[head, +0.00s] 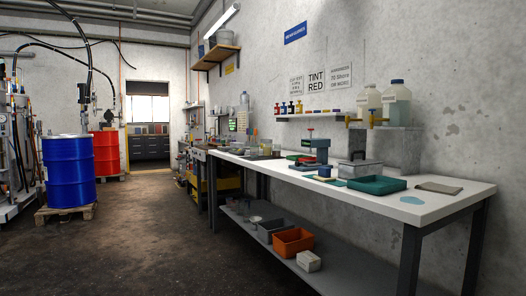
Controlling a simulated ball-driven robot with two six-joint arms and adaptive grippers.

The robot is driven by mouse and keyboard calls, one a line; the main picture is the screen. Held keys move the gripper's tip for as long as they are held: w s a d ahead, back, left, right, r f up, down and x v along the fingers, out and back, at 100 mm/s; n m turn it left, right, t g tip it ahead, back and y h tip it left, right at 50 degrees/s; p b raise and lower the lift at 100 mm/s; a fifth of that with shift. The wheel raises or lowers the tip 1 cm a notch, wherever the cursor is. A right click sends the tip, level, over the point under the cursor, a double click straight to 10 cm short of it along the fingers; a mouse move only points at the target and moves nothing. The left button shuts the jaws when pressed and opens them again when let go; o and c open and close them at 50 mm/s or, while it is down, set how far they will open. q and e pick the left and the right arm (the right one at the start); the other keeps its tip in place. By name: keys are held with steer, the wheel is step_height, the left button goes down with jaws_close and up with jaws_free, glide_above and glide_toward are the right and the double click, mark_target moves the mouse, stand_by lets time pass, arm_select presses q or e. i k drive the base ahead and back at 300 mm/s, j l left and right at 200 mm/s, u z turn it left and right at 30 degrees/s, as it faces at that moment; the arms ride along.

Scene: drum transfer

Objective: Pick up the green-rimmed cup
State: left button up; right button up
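I cannot make out a green-rimmed cup for certain in the head view. Several small containers (266,149) stand on the far part of the white workbench (440,205), too small to tell their rims. Neither of my grippers is in view.
The bench holds a green tray (376,185), a grey metal box (359,168) and a grey cloth (438,188). An orange bin (293,242) sits on the lower shelf. A blue drum (69,173) and a red drum (106,152) stand left. The floor (150,235) between is clear.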

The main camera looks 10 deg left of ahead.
mark_target(254, 150)
steer(key=i+j+u, duration=0.3)
steer(key=i, duration=0.6)
steer(key=i+u, duration=0.25)
steer(key=i, duration=0.65)
